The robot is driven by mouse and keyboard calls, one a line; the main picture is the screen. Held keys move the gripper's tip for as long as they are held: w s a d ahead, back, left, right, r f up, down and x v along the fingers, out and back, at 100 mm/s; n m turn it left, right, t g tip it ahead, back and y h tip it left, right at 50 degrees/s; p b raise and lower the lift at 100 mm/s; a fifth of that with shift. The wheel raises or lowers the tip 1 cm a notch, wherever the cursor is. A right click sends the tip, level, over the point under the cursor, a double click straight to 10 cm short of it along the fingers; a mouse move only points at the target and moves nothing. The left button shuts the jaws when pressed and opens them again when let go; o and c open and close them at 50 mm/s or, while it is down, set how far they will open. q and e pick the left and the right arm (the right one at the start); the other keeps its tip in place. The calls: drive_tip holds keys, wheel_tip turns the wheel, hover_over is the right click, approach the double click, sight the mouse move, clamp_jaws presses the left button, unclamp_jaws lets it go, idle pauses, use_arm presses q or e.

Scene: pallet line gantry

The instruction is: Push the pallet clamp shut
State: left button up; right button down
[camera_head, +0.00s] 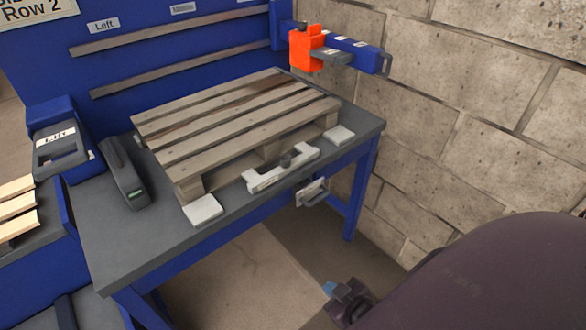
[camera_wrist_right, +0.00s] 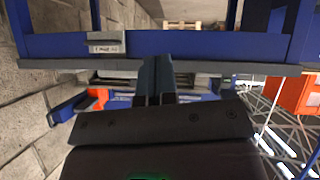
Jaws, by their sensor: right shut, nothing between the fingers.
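A wooden pallet (camera_head: 240,125) lies on the grey-topped table (camera_head: 115,240). In the right wrist view the closed fingers (camera_wrist_right: 156,60) point toward the grey table edge and blue beam (camera_wrist_right: 220,46). My left gripper is not in view.
An orange block (camera_head: 306,48) sits on a blue arm at the table's back right. A dark device (camera_head: 125,172) and a blue labelled unit (camera_head: 58,145) stand left of the pallet. A small plate (camera_head: 312,192) hangs under the front edge. A block wall (camera_head: 480,110) is at right.

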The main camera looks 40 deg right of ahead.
sight(289, 164)
drive_tip(key=w+d+r+n+t, duration=0.2)
drive_tip(key=w+n, duration=0.3)
drive_tip(key=n, duration=0.6)
drive_tip(key=w+d+r+n+t+h+b, duration=0.1)
drive_tip(key=w+r+n, duration=0.4)
drive_tip(key=n, duration=0.6)
drive_tip(key=w+d+r+n+t, duration=0.3)
drive_tip(key=w+d+n, duration=0.2)
drive_tip(key=n, duration=0.6)
drive_tip(key=shift+w+d+r+t+h, duration=0.3)
drive_tip(key=shift+w+h, duration=0.1)
drive_tip(key=shift+w, duration=0.15)
drive_tip(key=w, duration=0.4)
drive_tip(key=w+d, duration=0.1)
drive_tip(key=w, duration=0.9)
drive_tip(key=shift+d, duration=0.35)
